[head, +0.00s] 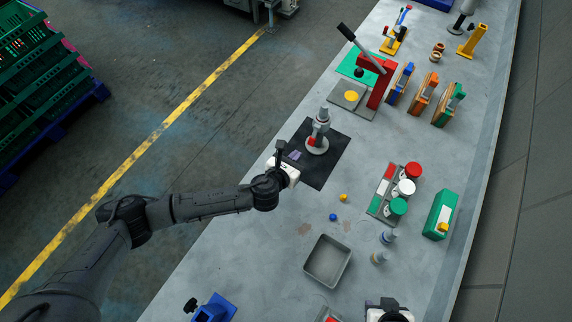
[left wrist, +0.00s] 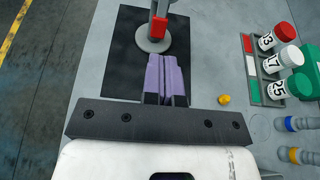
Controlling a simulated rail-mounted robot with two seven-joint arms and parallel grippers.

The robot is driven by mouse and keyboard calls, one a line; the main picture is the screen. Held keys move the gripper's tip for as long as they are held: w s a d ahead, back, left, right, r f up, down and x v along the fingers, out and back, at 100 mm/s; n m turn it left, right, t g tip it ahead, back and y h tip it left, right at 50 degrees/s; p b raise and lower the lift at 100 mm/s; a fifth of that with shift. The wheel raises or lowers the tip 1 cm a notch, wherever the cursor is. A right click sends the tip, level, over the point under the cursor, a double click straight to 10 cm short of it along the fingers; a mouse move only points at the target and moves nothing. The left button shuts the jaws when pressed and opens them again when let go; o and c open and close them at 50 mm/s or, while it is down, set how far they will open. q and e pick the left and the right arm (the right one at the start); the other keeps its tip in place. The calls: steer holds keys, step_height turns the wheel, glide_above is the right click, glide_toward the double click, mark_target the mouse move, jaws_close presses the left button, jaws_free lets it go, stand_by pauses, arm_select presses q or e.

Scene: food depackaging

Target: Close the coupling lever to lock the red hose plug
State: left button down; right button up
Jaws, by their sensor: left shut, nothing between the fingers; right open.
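The grey hose coupling (head: 322,118) stands upright on a round base on a black mat (head: 325,170). A red part (head: 312,141) sits low on its near side; I cannot tell whether it is the lever or the plug. In the left wrist view the red part (left wrist: 159,25) is at the top, above the round base (left wrist: 150,45). My left gripper (head: 295,155) is shut and empty, its purple fingers together (left wrist: 166,75), just short of the base and apart from the red part. My right gripper (head: 387,306) is open at the bottom edge, mostly cut off.
A red lever press (head: 376,85) stands behind the coupling. To the right is a rack with red, white and green-lidded jars (head: 404,187). A yellow (head: 343,197) and a blue (head: 333,217) small piece lie near an empty grey tray (head: 328,262).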

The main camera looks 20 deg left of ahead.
arm_select(q)
steer(key=shift+v, duration=2.6)
